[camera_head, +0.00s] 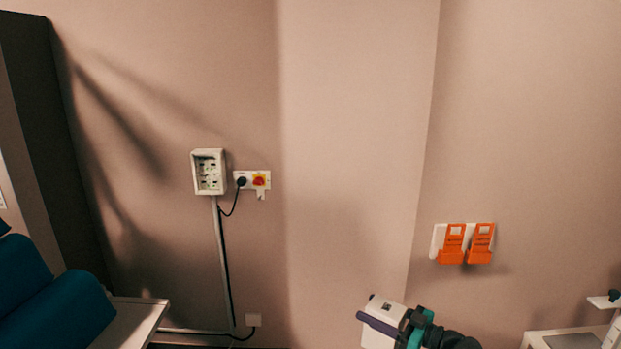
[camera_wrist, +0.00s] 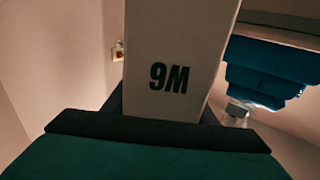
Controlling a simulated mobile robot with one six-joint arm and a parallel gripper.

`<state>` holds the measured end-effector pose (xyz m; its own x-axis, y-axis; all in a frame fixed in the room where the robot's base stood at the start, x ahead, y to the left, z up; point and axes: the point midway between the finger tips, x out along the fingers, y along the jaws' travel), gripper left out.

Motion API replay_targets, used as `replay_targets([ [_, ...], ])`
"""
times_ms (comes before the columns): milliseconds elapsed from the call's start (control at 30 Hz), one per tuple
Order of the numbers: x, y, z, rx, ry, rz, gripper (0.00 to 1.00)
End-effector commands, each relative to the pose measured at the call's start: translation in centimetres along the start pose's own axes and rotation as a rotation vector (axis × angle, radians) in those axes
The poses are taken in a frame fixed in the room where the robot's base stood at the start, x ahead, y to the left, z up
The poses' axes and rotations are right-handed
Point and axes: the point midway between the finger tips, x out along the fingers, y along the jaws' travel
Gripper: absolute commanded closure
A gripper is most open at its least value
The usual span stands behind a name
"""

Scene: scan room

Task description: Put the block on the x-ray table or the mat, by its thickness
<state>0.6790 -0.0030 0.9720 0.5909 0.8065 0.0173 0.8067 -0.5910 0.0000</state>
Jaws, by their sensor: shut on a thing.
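My gripper (camera_head: 383,322) is at the bottom of the head view, shut on a pale block (camera_head: 385,304). The block has light faces, and one dark purple finger lies across its near side. In the wrist view the block (camera_wrist: 168,50) stands out between the fingers, with dark characters on its face that look like "9M" as pictured. Its thickness is hard to judge here. Neither an x-ray table nor a mat can be made out with certainty. The gripper and block are in front of the wall, apart from the surfaces in view.
A pale surface (camera_head: 135,322) and blue cushions (camera_head: 55,310) are at lower left. A white stand (camera_head: 537,340) with a dark patch is at lower right. Orange holders (camera_head: 466,244) and a socket box (camera_head: 208,172) are on the wall. Blue padded shapes (camera_wrist: 262,80) show in the wrist view.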

Motion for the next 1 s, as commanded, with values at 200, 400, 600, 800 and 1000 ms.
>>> replay_targets([
  [200, 0.0, -0.3, -0.2, 0.000, 0.004, -0.013, 1.00],
  [400, 0.0, -0.3, -0.3, 0.000, 0.004, -0.011, 1.00],
  [600, 0.0, -0.2, -1.1, -0.001, 0.004, -0.011, 1.00],
  [800, 0.1, -0.2, -3.5, -0.004, 0.004, -0.011, 1.00],
  [1000, 0.1, -0.2, -6.3, -0.002, 0.004, -0.011, 1.00],
])
